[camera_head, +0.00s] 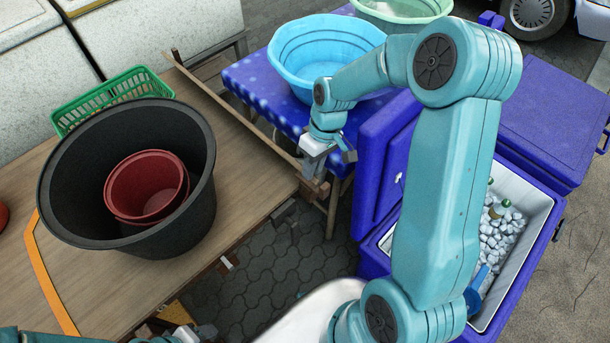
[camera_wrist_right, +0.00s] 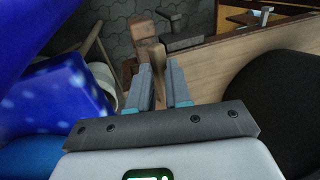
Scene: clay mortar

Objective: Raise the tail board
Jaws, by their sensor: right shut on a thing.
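My right gripper (camera_head: 322,170) is at the near right corner of a wooden deck (camera_head: 85,285). Its jaws (camera_wrist_right: 156,88) are shut on a wooden bar end (camera_wrist_right: 156,62), which shows between the fingers in the right wrist view. In the head view a thin wooden rail (camera_head: 235,112) runs along the deck's right edge up to this gripper. I cannot tell for certain which wooden part is the tail board. My left gripper (camera_head: 195,333) shows only partly at the bottom edge; its jaws are unclear.
A black tub (camera_head: 60,200) with a red bucket (camera_head: 147,187) inside and a green basket (camera_head: 112,92) stand on the deck. A blue basin (camera_head: 325,50) sits on a blue-covered table (camera_head: 255,80). An open blue cooler (camera_head: 545,220) is right. Paving (camera_head: 290,250) lies below.

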